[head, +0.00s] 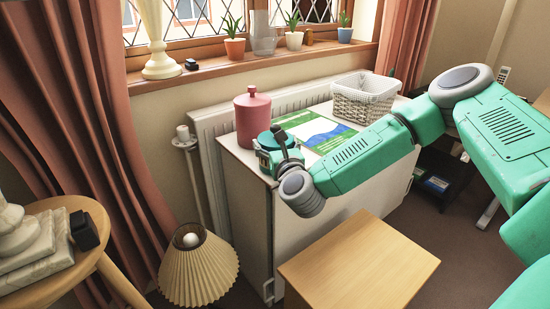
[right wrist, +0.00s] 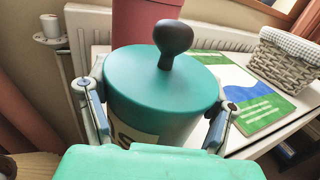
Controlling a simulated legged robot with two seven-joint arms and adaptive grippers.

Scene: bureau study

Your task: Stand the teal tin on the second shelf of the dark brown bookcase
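The teal tin (head: 273,141) has a dark knob on its lid and stands upright at the near left of the white cabinet's top (head: 232,150). In the right wrist view the tin (right wrist: 160,90) fills the middle, with part of a pale label showing low on its front. My right gripper (right wrist: 158,112) has one finger on each side of the tin, close against its wall. Whether the fingers press on it is not clear. My left gripper is not in view. I cannot make out the dark brown bookcase for certain.
A red canister (head: 252,117) stands just behind the tin. A green and blue booklet (head: 318,130) and a wicker basket (head: 363,99) are on the same top. A wooden stool (head: 358,265) and pleated lamp (head: 198,268) stand in front. A low dark shelf (head: 440,178) is at right.

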